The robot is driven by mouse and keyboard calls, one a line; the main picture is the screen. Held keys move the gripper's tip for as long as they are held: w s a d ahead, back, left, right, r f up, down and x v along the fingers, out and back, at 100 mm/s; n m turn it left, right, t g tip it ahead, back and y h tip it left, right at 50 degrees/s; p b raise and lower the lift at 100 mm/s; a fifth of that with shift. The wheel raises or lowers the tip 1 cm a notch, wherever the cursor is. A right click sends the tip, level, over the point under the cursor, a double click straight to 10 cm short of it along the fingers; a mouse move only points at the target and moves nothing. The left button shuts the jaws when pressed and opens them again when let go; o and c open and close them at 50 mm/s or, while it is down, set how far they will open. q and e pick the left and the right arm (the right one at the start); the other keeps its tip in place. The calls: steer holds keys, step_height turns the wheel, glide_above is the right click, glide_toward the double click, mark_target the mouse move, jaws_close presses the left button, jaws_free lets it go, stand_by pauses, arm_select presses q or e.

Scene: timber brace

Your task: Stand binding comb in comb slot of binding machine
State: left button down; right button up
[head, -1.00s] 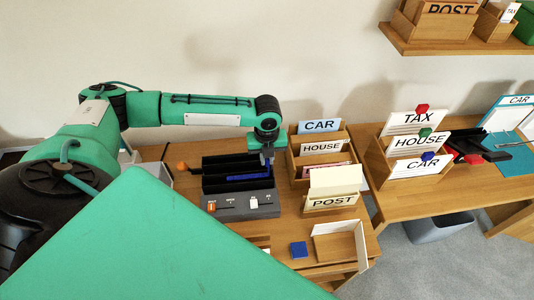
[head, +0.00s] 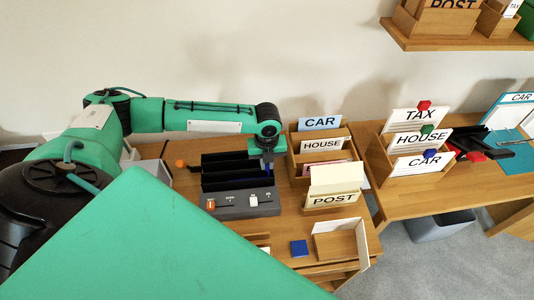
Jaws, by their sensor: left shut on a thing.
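The binding machine (head: 237,204) is a grey box with black upright plates behind its front panel and slots between the plates. It stands on the wooden desk at the centre. My left gripper (head: 267,160) points down at the right end of the plates, low over the machine. It is shut, and what it grips is hidden; this appears to be the blue binding comb. My right gripper is not in view.
A wooden sorter with CAR and HOUSE cards (head: 320,145) and a POST box (head: 333,190) stand close right of the machine. A blue block (head: 299,248) lies in front. An orange knob (head: 181,163) is at the machine's left. Another sorter (head: 411,150) stands farther right.

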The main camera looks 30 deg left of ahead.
arm_select(q)
steer(key=shift+f, duration=0.45)
steer(key=c, duration=0.9)
jaws_free()
steer(key=shift+r, duration=0.1)
step_height(320, 180, up, 8)
steer(key=p, duration=0.8)
